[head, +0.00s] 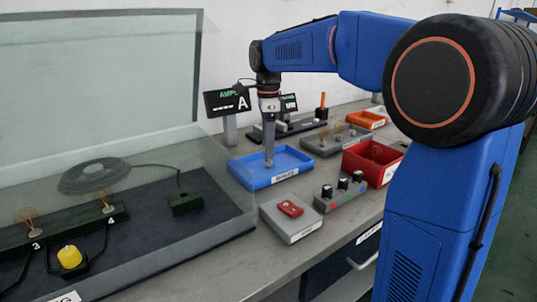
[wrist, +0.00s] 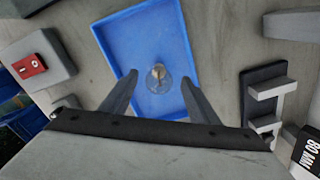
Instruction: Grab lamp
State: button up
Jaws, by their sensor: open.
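The lamp (wrist: 158,78) is a small clear glass bulb with a brownish inside. It lies in the blue tray (wrist: 122,38), near the middle of the tray floor in the wrist view. My gripper (wrist: 163,98) is open, with its two grey fingers spread on either side of the lamp's near side and nothing seen between them touching it. In the head view my gripper (head: 269,160) points straight down into the blue tray (head: 240,177). There the lamp is hidden or too small to make out behind the fingers.
A grey box with a red switch (head: 290,208) and a knob box (head: 340,192) stand in front. A red bin (head: 352,166), a grey tray with lamps (head: 318,148) and an orange tray (head: 380,118) lie right. A glass-lidded dark station (head: 130,235) is at left.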

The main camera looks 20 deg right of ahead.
jog(key=shift+f, duration=1.5)
jog(key=c, duration=1.1)
jog(key=shift+r, duration=0.1)
